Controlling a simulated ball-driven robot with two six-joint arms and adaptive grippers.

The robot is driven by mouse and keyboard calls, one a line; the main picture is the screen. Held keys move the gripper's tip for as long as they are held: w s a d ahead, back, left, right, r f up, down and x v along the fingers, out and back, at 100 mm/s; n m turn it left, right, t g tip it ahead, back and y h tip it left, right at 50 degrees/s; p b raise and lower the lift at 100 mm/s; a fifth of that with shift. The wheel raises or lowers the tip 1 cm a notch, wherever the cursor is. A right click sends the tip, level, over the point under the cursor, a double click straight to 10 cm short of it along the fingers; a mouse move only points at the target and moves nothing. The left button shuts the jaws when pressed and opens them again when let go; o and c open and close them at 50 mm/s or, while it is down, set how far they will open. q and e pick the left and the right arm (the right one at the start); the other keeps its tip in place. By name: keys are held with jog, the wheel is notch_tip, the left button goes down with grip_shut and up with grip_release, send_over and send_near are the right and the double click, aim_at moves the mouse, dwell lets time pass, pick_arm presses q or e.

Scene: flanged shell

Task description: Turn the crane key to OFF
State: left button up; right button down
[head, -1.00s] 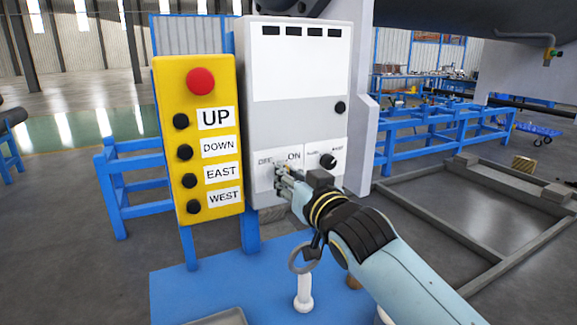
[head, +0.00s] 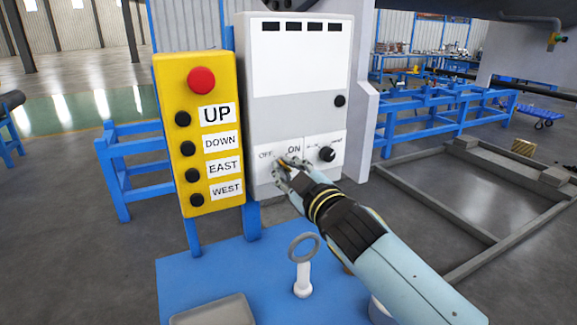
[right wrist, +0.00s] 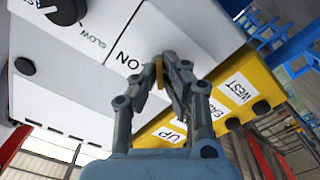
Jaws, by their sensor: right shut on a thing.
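The grey control box (head: 262,125) has a white OFF/ON label (head: 266,179) at its lower left. The crane key (right wrist: 159,74) shows as a small brass-coloured piece between my right fingers in the right wrist view, beside the word ON. In the head view my right gripper (head: 282,168) is at the OFF/ON label, shut on the key. The fingers hide most of the key, so I cannot tell its exact angle. My left gripper is not in view.
A yellow panel (head: 215,68) with a red button and several black buttons stands left of the box. A black knob (head: 327,154) is just right of the label. Below are a blue table (head: 225,260), a grey ring on a white post (head: 303,277), and a tray (head: 213,312).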

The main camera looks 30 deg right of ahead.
jog(key=shift+n, duration=0.4)
jog(key=c, duration=1.5)
grip_release()
jog(key=s, duration=1.2)
jog(key=shift+a, duration=0.35)
